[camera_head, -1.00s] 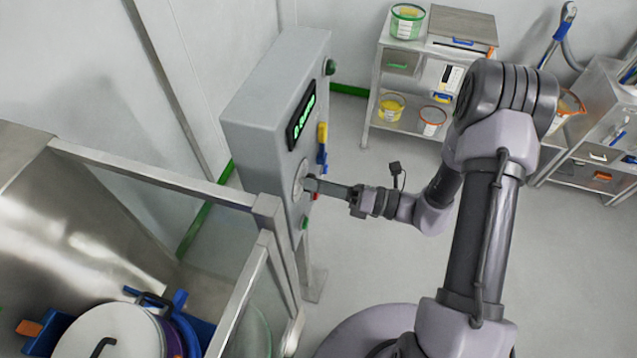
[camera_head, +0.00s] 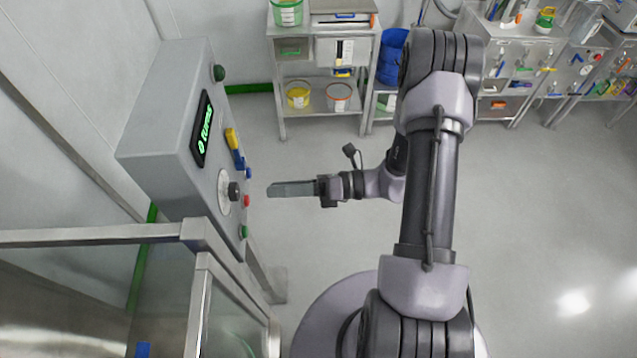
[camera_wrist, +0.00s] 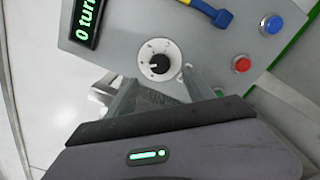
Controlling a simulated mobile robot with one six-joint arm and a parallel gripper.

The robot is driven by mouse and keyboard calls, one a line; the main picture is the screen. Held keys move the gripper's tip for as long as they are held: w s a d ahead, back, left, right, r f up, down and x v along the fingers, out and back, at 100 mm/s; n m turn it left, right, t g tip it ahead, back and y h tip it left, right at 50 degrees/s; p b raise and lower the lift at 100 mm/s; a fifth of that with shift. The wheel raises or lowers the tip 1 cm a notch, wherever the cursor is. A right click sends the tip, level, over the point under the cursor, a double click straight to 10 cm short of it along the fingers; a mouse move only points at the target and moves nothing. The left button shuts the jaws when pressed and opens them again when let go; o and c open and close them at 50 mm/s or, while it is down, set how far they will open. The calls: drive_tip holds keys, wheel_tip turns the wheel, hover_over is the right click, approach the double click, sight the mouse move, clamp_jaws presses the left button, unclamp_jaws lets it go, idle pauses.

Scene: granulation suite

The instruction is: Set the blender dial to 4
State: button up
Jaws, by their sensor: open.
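The blender dial (camera_head: 233,191) is a black knob on a round pale scale plate on the face of a grey control box (camera_head: 160,130). In the wrist view the dial (camera_wrist: 158,62) shows a white pointer line on the knob, and its scale numbers are too small to read surely. A green display (camera_head: 202,129) above it shows "0 turns". My gripper (camera_head: 270,190) points at the panel from the right, apart from the dial. In the wrist view its two open fingers (camera_wrist: 155,92) are spread, with nothing between them.
The panel also carries a yellow and blue switch (camera_head: 235,148), a blue button (camera_wrist: 272,24), a red button (camera_wrist: 242,64) and green buttons (camera_head: 244,231). A metal frame rail (camera_head: 100,235) stands in front of the box. A shelf cart (camera_head: 320,85) with tubs stands behind.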

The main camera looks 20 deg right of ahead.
drive_tip(key=v, duration=0.9)
drive_tip(key=s+a+r+n+h+b, duration=0.3)
drive_tip(key=n+h+b, duration=0.4)
drive_tip(key=n, duration=0.7)
drive_tip(key=s+a+r+n+h+b, duration=0.3)
drive_tip(key=s+a+n+h+b, duration=0.2)
drive_tip(key=n, duration=0.9)
drive_tip(key=s+h+b, duration=0.1)
drive_tip(key=s+h, duration=0.2)
drive_tip(key=shift+a+b, duration=0.25)
drive_tip(key=shift+b, duration=0.1)
drive_tip(key=shift+r, duration=0.1)
